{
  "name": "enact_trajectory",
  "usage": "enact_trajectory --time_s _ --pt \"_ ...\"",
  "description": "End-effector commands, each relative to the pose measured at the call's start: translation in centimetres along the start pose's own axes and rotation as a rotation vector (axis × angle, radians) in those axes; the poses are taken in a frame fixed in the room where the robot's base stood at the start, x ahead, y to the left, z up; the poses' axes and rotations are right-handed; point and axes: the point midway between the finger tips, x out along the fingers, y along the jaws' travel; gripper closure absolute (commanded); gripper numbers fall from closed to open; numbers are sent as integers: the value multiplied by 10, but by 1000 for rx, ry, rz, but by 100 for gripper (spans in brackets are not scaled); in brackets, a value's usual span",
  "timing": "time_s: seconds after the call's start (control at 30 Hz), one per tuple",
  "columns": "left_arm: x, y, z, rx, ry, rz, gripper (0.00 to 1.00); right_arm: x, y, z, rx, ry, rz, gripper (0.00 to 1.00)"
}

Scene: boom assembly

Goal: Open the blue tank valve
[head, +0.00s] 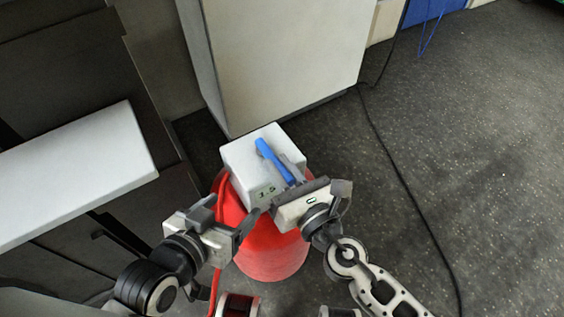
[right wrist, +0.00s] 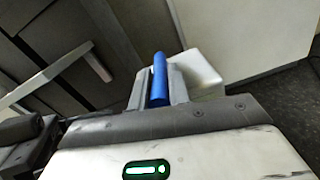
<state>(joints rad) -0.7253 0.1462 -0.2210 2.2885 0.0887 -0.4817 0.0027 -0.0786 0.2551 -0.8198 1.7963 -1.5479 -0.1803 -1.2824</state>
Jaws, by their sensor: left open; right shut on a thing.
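The blue valve handle (head: 273,161) is a bar on top of a white box (head: 247,158). The box sits on a red tank (head: 272,252) and has green markings on its front. My right gripper (head: 291,172) reaches in from the lower right and is shut on the blue handle. In the right wrist view the blue handle (right wrist: 159,80) lies between the grey fingers, its far end sticking out past them. My left gripper (head: 236,217) is open and empty at the left front of the tank, below the box.
A tall pale cabinet (head: 285,55) stands right behind the tank. A white-topped surface (head: 70,175) is at the left, with dark furniture around it. A black cable (head: 405,180) runs over the dark floor. The floor at the right is open.

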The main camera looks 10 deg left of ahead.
Motion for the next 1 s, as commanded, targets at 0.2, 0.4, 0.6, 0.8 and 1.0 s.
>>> enact_trajectory --time_s 0.2,0.4,0.6,0.8,1.0 --pt "0 0 1 -1 -4 -1 26 0 2 -2 1 3 -7 100" --pt "1 0 2 -1 -4 -1 26 0 2 -2 1 3 -6 100" --pt "2 -1 0 0 0 -1 26 0 1 -1 1 2 -6 60" --pt "2 -1 -1 1 1 -1 26 -1 1 -1 0 1 -6 60" --pt "4 -1 2 1 2 -1 26 -12 -1 -2 -1 5 7 60"
